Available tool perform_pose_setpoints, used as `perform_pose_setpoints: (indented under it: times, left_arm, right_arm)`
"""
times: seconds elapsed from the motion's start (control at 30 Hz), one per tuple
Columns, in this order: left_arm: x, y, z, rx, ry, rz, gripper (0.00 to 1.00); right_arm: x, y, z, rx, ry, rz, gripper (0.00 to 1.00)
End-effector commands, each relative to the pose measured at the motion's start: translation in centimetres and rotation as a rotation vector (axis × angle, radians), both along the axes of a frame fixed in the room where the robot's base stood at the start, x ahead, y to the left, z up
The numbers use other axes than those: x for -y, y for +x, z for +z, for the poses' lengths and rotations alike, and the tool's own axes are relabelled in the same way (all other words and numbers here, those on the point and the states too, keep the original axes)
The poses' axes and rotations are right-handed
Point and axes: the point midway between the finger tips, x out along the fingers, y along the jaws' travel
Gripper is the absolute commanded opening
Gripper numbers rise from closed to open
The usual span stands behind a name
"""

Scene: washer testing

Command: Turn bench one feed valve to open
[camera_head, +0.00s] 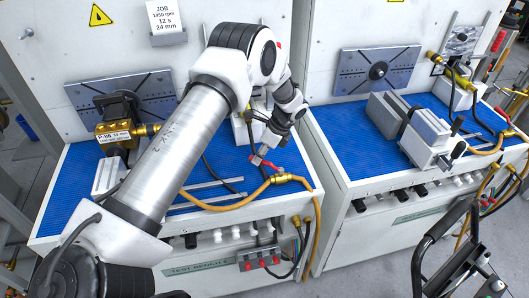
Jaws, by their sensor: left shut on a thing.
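The bench one feed valve has a red handle (268,163) and sits near the front right of the left bench's blue mat. A brass fitting (285,179) with a yellow hose is beside it. My left gripper (263,152) reaches down from above and is shut on the red handle; its fingertips partly hide the handle. The handle's exact angle is hard to tell at this size.
The left bench (225,171) holds a brass pump (118,132) tagged P-86, partly behind my left arm. A yellow hose (225,206) and metal rails lie on its mat. The right bench (340,140) carries a grey vise (428,138). A narrow gap separates the benches.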

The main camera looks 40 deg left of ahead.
Motion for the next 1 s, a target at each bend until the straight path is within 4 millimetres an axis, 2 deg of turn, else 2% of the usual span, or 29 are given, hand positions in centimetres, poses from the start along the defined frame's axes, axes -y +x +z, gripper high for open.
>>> perform_pose_setpoints:
  times: [0.2, 0.5, 0.7, 1.0]
  left_arm:
    - [0.4, -1.8, -0.4, -0.010, -0.002, 0.205, 0.00]
    - [1.4, -3.5, -0.5, -0.013, -0.001, 0.445, 0.00]
    - [1.9, -4.1, -0.5, -0.014, 0.000, 0.548, 0.00]
    - [2.3, -4.5, -0.6, -0.015, 0.000, 0.609, 0.00]
  right_arm:
    - [0.0, 0.0, -0.2, 0.000, 0.000, 0.000, 0.40]
    - [0.0, 0.0, -0.1, 0.000, 0.000, 0.000, 0.40]
    - [0.0, 0.0, -0.1, 0.000, 0.000, 0.000, 0.40]
    - [0.0, 0.0, -0.1, 0.000, 0.000, 0.000, 0.40]
